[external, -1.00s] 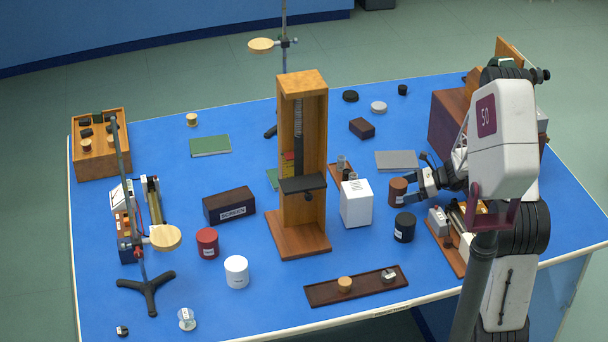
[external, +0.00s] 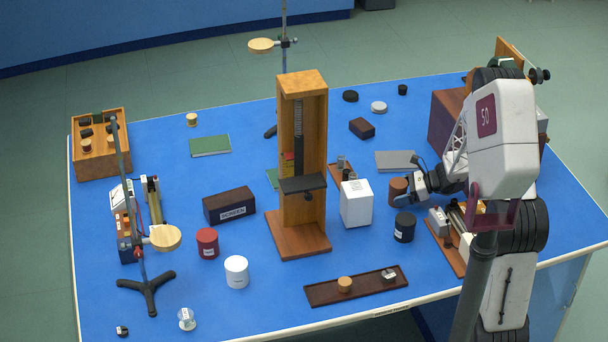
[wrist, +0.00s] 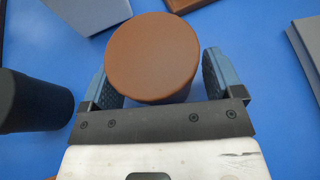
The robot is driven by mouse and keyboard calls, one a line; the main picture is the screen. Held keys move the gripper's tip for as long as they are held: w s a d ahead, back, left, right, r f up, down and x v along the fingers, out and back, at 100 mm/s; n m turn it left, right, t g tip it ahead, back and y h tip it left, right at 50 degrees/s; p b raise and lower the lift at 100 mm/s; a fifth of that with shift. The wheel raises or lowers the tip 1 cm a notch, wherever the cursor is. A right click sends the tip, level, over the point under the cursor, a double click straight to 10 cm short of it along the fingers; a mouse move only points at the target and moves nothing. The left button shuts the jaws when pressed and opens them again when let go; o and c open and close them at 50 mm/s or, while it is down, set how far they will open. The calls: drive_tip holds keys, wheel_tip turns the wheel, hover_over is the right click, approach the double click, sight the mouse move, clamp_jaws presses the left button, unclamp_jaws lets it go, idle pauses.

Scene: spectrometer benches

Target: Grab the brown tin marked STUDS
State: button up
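The brown tin (external: 398,190) stands upright on the blue table, right of the white box; no STUDS label is readable on it. In the wrist view its round brown top (wrist: 152,55) fills the upper middle. My gripper (external: 407,187) is low at the tin's right side. In the wrist view my gripper (wrist: 158,78) has one blue-grey finger on each side of the tin. The fingers are spread, with a narrow gap showing at the right finger. The lower part of the tin is hidden, so contact there cannot be told.
A black tin (external: 404,227) stands close in front of the brown tin, and a white box (external: 356,204) to its left. A grey flat book (external: 396,161) lies behind. A red tin (external: 207,243) and a white tin (external: 236,271) stand farther left.

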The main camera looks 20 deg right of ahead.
drive_tip(key=c, duration=0.9)
drive_tip(key=shift+o, duration=0.2)
drive_tip(key=shift+r, duration=0.15)
drive_tip(key=shift+r, duration=4.85)
